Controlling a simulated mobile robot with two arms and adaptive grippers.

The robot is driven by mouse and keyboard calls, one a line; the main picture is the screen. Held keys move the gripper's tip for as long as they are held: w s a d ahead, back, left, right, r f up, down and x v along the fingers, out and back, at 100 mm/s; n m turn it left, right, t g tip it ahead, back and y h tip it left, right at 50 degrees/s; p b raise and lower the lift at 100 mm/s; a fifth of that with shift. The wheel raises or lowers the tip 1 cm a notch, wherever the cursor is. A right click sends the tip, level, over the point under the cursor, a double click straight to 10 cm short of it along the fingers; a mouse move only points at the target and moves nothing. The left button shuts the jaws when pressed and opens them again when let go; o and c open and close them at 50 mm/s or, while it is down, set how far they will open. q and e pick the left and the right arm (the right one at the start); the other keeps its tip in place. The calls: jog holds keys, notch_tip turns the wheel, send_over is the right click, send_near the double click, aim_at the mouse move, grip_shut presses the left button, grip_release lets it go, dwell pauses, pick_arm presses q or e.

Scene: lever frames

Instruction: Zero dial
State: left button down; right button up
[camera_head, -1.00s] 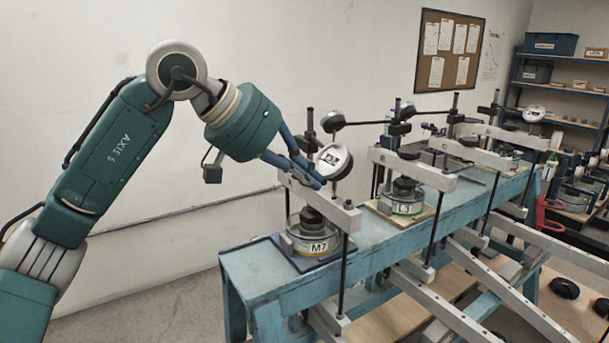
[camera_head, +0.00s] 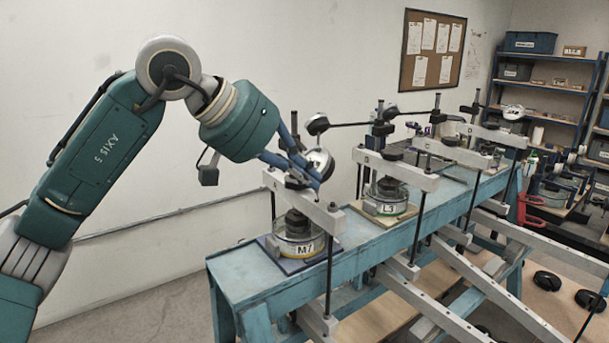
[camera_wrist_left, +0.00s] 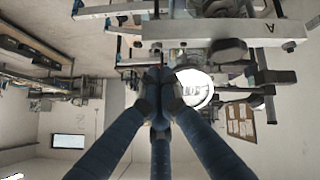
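A round dial gauge (camera_head: 321,162) with a white face stands above the nearest lever frame, on a post by its grey beam (camera_head: 295,200). My left gripper (camera_head: 314,185), with blue fingers, is at this dial and hides part of it. In the left wrist view, the finger tips (camera_wrist_left: 160,78) are drawn together and the bright dial face (camera_wrist_left: 196,88) lies just right of them. I see nothing gripped between them; whether they touch the dial is unclear. The pot labelled M7 (camera_head: 304,250) sits under the beam. My right gripper is not in view.
More frames run along the blue bench (camera_head: 237,278). Long grey lever arms (camera_head: 500,280) reach out at the right. Black round weights (camera_head: 547,281) lie low at right.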

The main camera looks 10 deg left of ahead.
pick_arm(q)
jog(key=shift+f, duration=0.1)
dwell(0.6)
jog(key=p+v, duration=0.1)
jog(key=v, duration=0.5)
jog(key=shift+s, duration=0.3)
jog(key=shift+d+f, duration=0.1)
jog(key=shift+d, duration=0.1)
